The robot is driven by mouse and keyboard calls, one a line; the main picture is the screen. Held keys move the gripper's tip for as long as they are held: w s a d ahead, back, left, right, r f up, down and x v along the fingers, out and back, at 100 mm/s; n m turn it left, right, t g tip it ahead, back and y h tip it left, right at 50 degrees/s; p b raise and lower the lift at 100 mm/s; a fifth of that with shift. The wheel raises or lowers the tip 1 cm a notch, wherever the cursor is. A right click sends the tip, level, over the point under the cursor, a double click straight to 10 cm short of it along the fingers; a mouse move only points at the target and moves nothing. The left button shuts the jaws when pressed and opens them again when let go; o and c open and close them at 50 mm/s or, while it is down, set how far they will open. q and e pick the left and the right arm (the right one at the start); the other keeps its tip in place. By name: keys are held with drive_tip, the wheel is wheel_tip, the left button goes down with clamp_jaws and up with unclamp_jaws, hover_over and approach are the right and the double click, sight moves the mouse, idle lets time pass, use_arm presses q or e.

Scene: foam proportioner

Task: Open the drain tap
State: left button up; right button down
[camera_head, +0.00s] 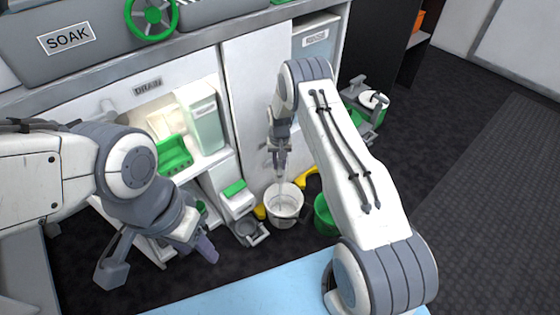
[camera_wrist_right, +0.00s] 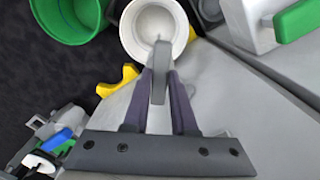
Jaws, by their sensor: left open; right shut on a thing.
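The drain tap's grey lever (camera_wrist_right: 160,72) is between the purple fingers of my right gripper (camera_wrist_right: 162,85) in the right wrist view. The gripper is shut on it. In the head view my right gripper (camera_head: 279,153) is at the white cabinet front, above a white bucket (camera_head: 284,207); the tap is mostly hidden there. A thin pale streak runs from below the gripper down into the bucket; I cannot tell for certain that it is liquid. The bucket also shows beyond the lever in the right wrist view (camera_wrist_right: 135,45). My left gripper (camera_head: 160,260) is open and empty at lower left.
A green bucket (camera_head: 325,216) stands right of the white one, near yellow feet (camera_head: 306,178). A light blue surface (camera_head: 240,291) lies in front. Dark floor is free at right.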

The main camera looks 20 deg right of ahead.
sight(279, 165)
drive_tip(key=n, duration=0.3)
drive_tip(key=shift+r+n+p, duration=0.1)
drive_tip(key=shift+n+p, duration=0.3)
drive_tip(key=shift+w+n+p, duration=0.1)
drive_tip(key=shift+n+p, duration=0.2)
drive_tip(key=shift+n, duration=1.7)
drive_tip(key=c, duration=0.7)
unclamp_jaws()
wheel_tip(279, 165, up, 10)
drive_tip(key=p, duration=0.3)
drive_tip(key=shift+r, duration=0.2)
